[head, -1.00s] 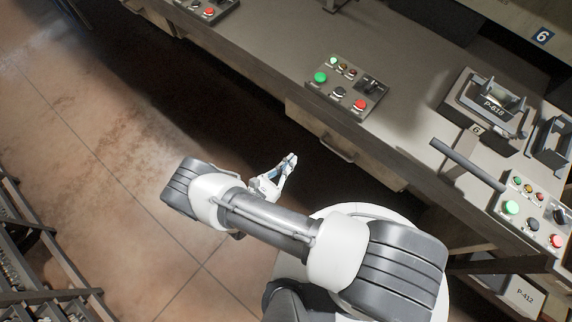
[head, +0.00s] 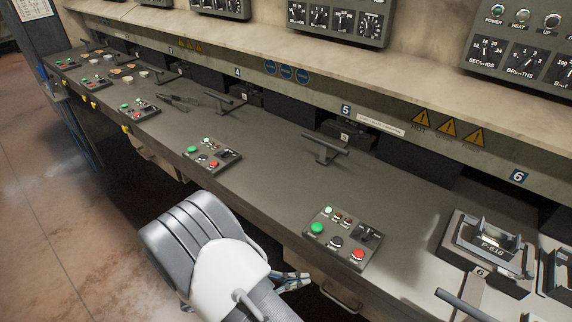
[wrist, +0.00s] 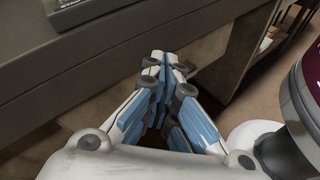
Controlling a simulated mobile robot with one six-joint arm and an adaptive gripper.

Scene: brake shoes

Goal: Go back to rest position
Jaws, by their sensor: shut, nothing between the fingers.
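My gripper (wrist: 164,62) is shut and empty in the wrist view, its blue-sided fingers meeting in front of the bench's side. In the head view my gripper (head: 303,280) shows small beside my arm, in front of the bench edge and below a control panel with green and red buttons (head: 343,238). My arm is bent, with its grey and white elbow large at the bottom of the head view. Part of the gripper is hidden behind the arm there.
A long grey workbench (head: 270,190) runs across the view with several button panels and levers. A fixture marked P-618 (head: 488,245) stands at the right. Dial panels (head: 335,20) hang above. Open brown floor (head: 40,200) lies at the left.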

